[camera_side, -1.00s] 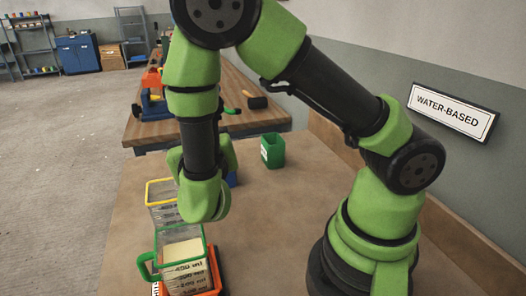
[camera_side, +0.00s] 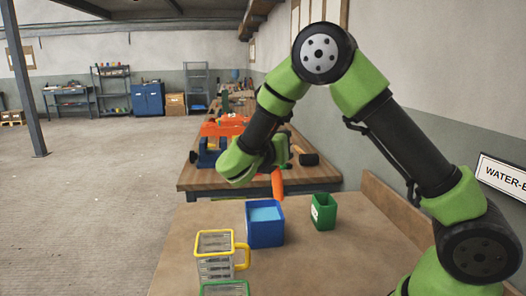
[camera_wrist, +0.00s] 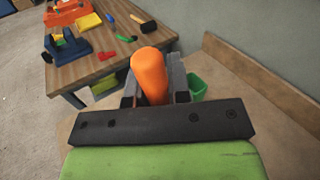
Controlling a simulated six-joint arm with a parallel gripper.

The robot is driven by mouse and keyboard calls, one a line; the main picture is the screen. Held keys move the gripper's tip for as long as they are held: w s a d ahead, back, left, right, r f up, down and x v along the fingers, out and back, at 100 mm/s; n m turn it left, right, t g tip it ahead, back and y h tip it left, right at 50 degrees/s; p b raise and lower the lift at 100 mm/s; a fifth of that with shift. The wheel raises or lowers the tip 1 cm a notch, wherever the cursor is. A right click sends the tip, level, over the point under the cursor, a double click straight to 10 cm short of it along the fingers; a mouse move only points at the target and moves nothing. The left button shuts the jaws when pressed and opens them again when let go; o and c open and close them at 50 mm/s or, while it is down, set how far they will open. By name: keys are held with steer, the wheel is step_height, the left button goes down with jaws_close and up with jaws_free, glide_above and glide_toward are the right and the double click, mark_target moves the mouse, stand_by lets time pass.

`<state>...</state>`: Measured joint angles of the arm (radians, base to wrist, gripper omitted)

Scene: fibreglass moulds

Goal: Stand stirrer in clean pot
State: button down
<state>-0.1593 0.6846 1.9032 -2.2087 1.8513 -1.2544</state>
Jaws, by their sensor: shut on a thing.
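My gripper (camera_side: 276,167) is shut on an orange cylinder, which looks like the handle of the stirrer (camera_side: 278,184). It hangs roughly upright above the far part of the bench. In the wrist view the orange end (camera_wrist: 150,72) sticks up between the jaws (camera_wrist: 152,97); the rest of the stirrer is hidden. A clear jug with yellow rim and handle (camera_side: 215,262) stands nearer the camera. A green-rimmed jug (camera_side: 225,286) is cut off at the bottom. Which is the clean pot I cannot tell.
A small green bin with a white label (camera_side: 323,212) stands right of the blue container; it is partly visible in the wrist view (camera_wrist: 197,86). A second wooden bench (camera_side: 230,181) with tools is beyond. A wall runs along the right. The bench's right side has free room.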

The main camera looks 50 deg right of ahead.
steer(key=s+d+m+g+y, duration=0.1)
steer(key=s+d+m+g, duration=0.3)
steer(key=d, duration=0.6)
steer(key=s+d+m+g, duration=0.1)
steer(key=d+m+g, duration=0.3)
steer(key=d+g, duration=0.45)
steer(key=shift+t, duration=0.85)
steer(key=f, duration=0.1)
steer(key=d+f, duration=0.1)
steer(key=f, duration=0.3)
steer(key=shift+s+d, duration=0.1)
steer(key=shift+d, duration=0.15)
step_height(320, 180, down, 10)
steer(key=shift+f, duration=0.1)
